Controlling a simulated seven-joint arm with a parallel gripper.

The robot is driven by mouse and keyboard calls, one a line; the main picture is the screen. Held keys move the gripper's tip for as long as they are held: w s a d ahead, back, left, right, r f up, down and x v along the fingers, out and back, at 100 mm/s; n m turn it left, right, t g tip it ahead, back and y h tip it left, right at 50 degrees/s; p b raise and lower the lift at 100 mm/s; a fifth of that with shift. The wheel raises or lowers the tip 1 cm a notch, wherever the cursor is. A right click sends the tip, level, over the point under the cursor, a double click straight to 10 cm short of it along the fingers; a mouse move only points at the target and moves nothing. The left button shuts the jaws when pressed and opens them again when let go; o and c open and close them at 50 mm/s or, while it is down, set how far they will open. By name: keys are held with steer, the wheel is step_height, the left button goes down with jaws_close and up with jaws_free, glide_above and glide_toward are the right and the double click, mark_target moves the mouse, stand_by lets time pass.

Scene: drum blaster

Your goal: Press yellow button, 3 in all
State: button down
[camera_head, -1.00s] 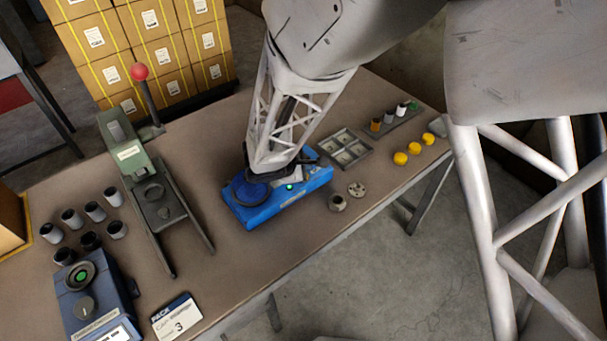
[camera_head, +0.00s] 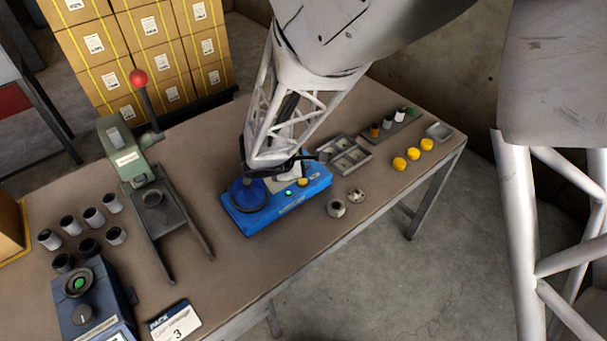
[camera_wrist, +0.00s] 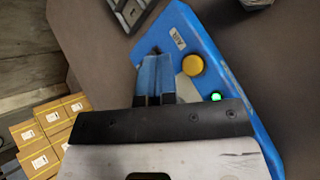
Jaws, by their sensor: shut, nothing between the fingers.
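The yellow button (camera_head: 303,182) is a round cap on top of the blue box (camera_head: 318,188), beside a lit green light (camera_head: 289,193). In the wrist view the yellow button (camera_wrist: 193,65) is fully uncovered, with the green light (camera_wrist: 215,97) below it. My gripper (camera_wrist: 156,62) is shut and empty, to the left of the button in that view and apart from it. It appears to be over the box; its exact height is unclear. In the head view my arm hides most of the fingers. A card (camera_head: 176,322) at the front reads "PACK" and "3".
A blue round disc (camera_head: 248,195) sits at the box's left end. A grey divided tray (camera_head: 345,155) and two small metal parts (camera_head: 336,208) are close by. Three yellow discs (camera_head: 413,153) lie right. A green lever press (camera_head: 135,160) stands left.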

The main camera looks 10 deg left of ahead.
mark_target(303, 182)
steer(key=shift+r, duration=0.75)
steer(key=shift+r, duration=0.1)
stand_by(2.1)
steer(key=shift+r, duration=1.8)
steer(key=shift+f, duration=0.1)
steer(key=shift+f, duration=4.3)
steer(key=shift+f, duration=0.45)
